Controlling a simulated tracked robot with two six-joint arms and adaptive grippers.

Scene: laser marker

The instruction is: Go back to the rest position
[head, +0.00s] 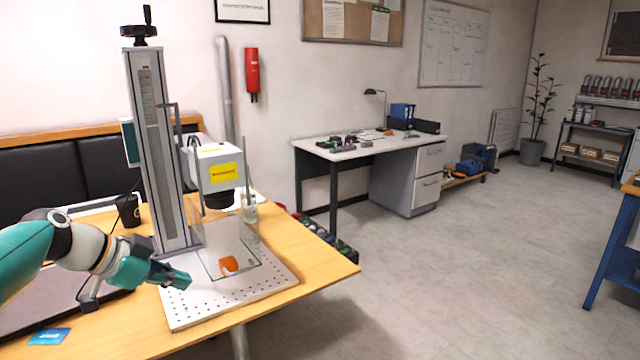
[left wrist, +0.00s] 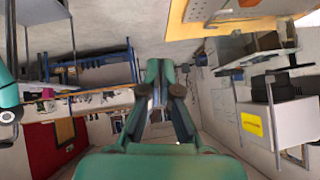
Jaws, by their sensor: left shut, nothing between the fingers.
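My left gripper (head: 172,275) comes in from the left in the head view, just over the left edge of the laser marker's perforated base plate (head: 200,312). It is shut and empty. Its shut fingers also show in the left wrist view (left wrist: 162,88). The laser marker (head: 160,150) has a tall grey column and a head with a yellow label (head: 223,173). An orange piece (head: 229,265) sits on the plate inside a clear guard, right of the gripper and apart from it. My right gripper is not in the head view.
The marker stands on a wooden table (head: 325,262). A blue card (head: 50,336) and a dark flat panel (head: 50,305) lie by my left arm. A black cup (head: 129,210) stands behind it. A white desk (head: 370,147) stands farther back. The floor to the right is open.

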